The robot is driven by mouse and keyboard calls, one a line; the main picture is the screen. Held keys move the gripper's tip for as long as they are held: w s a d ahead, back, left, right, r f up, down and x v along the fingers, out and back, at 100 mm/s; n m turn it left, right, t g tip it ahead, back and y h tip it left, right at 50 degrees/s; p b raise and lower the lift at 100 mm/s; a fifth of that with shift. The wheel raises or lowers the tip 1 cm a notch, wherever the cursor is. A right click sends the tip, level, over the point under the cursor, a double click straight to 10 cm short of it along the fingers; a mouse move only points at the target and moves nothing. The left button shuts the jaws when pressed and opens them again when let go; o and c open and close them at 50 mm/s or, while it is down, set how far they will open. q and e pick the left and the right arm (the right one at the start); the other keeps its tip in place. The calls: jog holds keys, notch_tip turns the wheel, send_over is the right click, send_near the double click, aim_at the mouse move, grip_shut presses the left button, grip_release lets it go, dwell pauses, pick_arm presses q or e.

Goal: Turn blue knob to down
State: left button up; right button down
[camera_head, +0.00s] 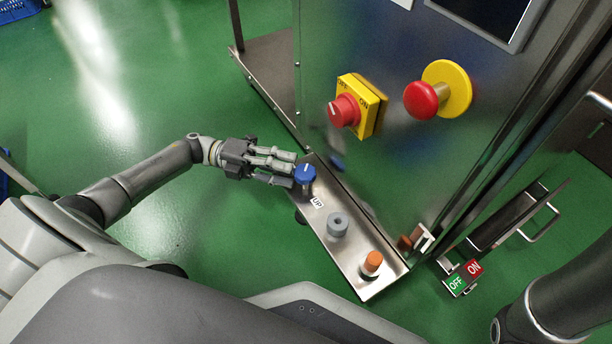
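The blue knob (305,174) stands at the far end of a narrow metal panel (352,268). A white line marks its top, and a label reading "UP" (317,203) sits beside it. My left gripper (293,171) reaches in from the left, its fingers spread and pointing at the knob. The fingertips are at the knob's left edge; I cannot tell whether they touch it. My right arm shows at the lower right, but its gripper is out of view.
A grey knob (338,224) and an orange knob (373,261) stand on the same panel. Above are a red switch on a yellow box (357,106) and a red button on a yellow disc (438,90). An OFF/ON switch (463,277) is at right.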

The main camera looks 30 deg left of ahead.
aim_at(305, 172)
pick_arm(q)
jog(key=b+x, duration=0.1)
jog(key=x, duration=0.3)
jog(key=shift+f, duration=0.15)
jog(key=shift+w+d+b, duration=0.15)
jog(key=shift+d+b, duration=0.2)
jog(key=shift+d, duration=0.2)
jog(key=shift+c, duration=0.5)
grip_shut()
